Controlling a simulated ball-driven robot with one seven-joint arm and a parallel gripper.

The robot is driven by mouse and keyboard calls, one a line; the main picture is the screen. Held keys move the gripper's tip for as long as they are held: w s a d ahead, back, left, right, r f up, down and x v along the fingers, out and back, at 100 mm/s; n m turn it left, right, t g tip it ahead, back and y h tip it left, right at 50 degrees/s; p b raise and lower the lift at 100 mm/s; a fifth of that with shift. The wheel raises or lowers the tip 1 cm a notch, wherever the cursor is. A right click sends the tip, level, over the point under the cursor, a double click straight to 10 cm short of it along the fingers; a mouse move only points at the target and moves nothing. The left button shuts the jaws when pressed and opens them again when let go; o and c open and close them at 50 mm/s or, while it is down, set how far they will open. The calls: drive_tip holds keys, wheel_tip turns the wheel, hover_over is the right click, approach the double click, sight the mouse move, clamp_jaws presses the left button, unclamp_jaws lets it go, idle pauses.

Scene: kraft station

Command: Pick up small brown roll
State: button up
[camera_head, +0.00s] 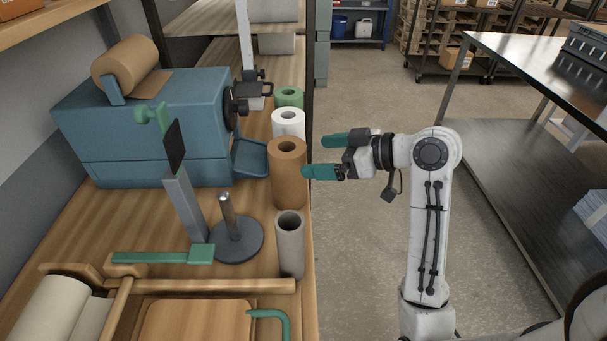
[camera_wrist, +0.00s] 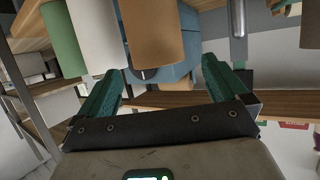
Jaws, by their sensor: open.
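The small brown roll (camera_head: 289,178) stands upright on the wooden bench near its right edge, in line with other rolls. A brown roll (camera_wrist: 150,32) also shows in the wrist view, upper middle, beyond and between the fingers. My gripper (camera_head: 314,157) is open and empty, just right of the small brown roll in the head view, its green fingers pointing left. The nearer fingertip lies by the roll's right edge; I cannot tell whether it touches. In the wrist view my gripper (camera_wrist: 160,80) has its fingers wide apart with nothing between the tips.
A white roll (camera_head: 288,122) and a green roll (camera_head: 289,97) stand behind, a grey roll (camera_head: 290,245) in front. A blue machine (camera_head: 150,140) with a big brown roll (camera_head: 125,62) and a round-based post (camera_head: 236,238) are left. The floor right of the bench is open.

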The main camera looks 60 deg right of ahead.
sight(288, 161)
drive_tip(key=x, duration=0.3)
drive_tip(key=f+p+x, duration=0.1)
drive_tip(key=x, duration=0.6)
drive_tip(key=shift+d+f+p, duration=0.3)
drive_tip(key=shift+d+p, duration=0.05)
drive_tip(key=shift+p, duration=0.05)
drive_tip(key=shift+s, duration=0.1)
drive_tip(key=shift+r, duration=0.1)
drive_tip(key=c, duration=1.2)
